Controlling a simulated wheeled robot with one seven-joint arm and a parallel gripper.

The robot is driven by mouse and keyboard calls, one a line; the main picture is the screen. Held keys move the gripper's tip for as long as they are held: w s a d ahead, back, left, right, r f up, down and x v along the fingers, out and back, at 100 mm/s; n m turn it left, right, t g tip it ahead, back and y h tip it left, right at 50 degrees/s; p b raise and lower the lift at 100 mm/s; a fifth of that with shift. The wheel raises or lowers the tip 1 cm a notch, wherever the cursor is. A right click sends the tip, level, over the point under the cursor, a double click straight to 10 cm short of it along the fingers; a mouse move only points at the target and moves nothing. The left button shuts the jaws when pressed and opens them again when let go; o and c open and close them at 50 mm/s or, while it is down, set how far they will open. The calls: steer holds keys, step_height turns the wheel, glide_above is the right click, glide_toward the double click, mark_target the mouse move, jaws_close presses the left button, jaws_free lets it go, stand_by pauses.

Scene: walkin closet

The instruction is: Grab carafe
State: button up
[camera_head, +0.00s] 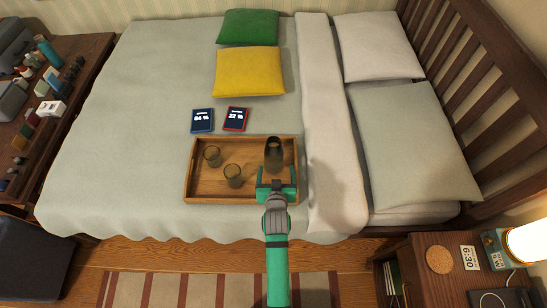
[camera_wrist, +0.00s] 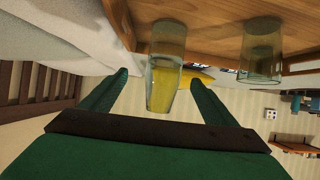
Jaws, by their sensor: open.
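The carafe (camera_head: 273,152) is dark, translucent glass and stands at the right end of a wooden tray (camera_head: 190,183) on the bed. In the wrist view the carafe (camera_wrist: 165,70) shows clear and greenish, upside down in the picture, in line with the gap between my fingers. My gripper (camera_head: 276,180) is at the tray's near right part, just on the near side of the carafe. In the wrist view my gripper (camera_wrist: 159,82) has its two green fingers spread apart, one at each side of the carafe. It is open and holds nothing.
Two glasses, one (camera_head: 213,156) farther back and one (camera_head: 233,176) nearer, stand on the tray left of the carafe. Two books, blue (camera_head: 202,121) and red-edged (camera_head: 237,119), lie behind the tray. Yellow (camera_head: 249,72) and green cushions lie farther back. A nightstand (camera_head: 440,285) stands at the near right.

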mark_target(275, 157)
steer(key=w, duration=0.4)
steer(key=shift+w+a+r, duration=0.15)
steer(key=shift+a+r, duration=0.2)
steer(key=x, duration=1)
steer(key=shift+w+a+f, duration=0.15)
steer(key=shift+w+f, duration=0.05)
steer(key=shift+f, duration=0.15)
steer(key=shift+s, duration=0.1)
steer(key=c, duration=1.5)
steer(key=shift+r, duration=0.15)
steer(key=shift+c, duration=1.4)
steer(key=shift+r, duration=0.15)
